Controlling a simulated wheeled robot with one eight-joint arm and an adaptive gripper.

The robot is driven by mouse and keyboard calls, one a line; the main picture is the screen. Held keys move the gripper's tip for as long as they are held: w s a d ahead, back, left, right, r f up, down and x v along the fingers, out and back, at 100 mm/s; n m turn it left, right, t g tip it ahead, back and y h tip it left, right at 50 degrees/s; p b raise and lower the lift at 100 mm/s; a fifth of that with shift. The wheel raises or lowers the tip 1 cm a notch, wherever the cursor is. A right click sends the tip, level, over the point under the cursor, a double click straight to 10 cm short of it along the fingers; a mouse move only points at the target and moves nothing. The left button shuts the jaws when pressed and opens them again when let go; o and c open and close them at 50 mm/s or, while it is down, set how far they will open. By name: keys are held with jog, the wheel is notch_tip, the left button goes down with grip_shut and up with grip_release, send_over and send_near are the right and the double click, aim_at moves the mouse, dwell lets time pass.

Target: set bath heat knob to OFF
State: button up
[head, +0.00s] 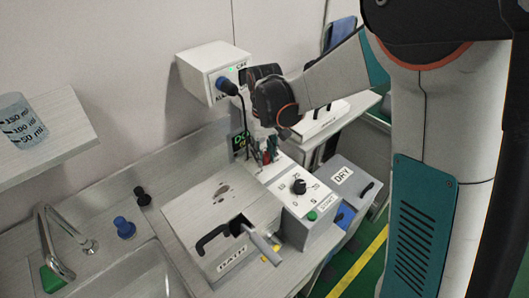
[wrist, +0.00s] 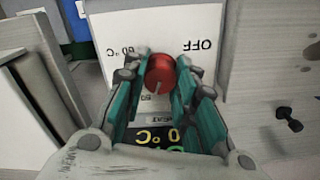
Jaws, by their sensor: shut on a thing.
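The bath heat knob (wrist: 160,72) is red and round and sits on a white panel (wrist: 112,30) in the wrist view. The panel appears upside down there, with OFF at upper right, 60 °C at left and a smaller mark below the knob. The knob's pale pointer line faces down in the picture, toward that lower mark and away from OFF. My gripper (wrist: 159,80) is shut on the knob, with a teal finger on each side. In the head view my gripper (head: 266,152) reaches down behind the bath lid (head: 205,210), mostly hiding the knob.
A dark display (wrist: 165,137) lies below the knob in the wrist view. The head view shows a timer box (head: 322,229), a DRY box (head: 350,195), a wall box (head: 205,70) with a blue plug, and a black lid handle (head: 222,236). A faucet (head: 50,232) stands left.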

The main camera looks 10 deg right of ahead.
jog(key=n, duration=1.4)
jog(key=shift+n, duration=0.3)
jog(key=n, duration=0.3)
jog(key=shift+n+p, duration=0.3)
jog(key=n, duration=0.3)
jog(key=shift+n, duration=0.4)
jog(key=n, duration=0.6)
jog(key=shift+w, duration=0.1)
jog(key=shift+n, duration=0.3)
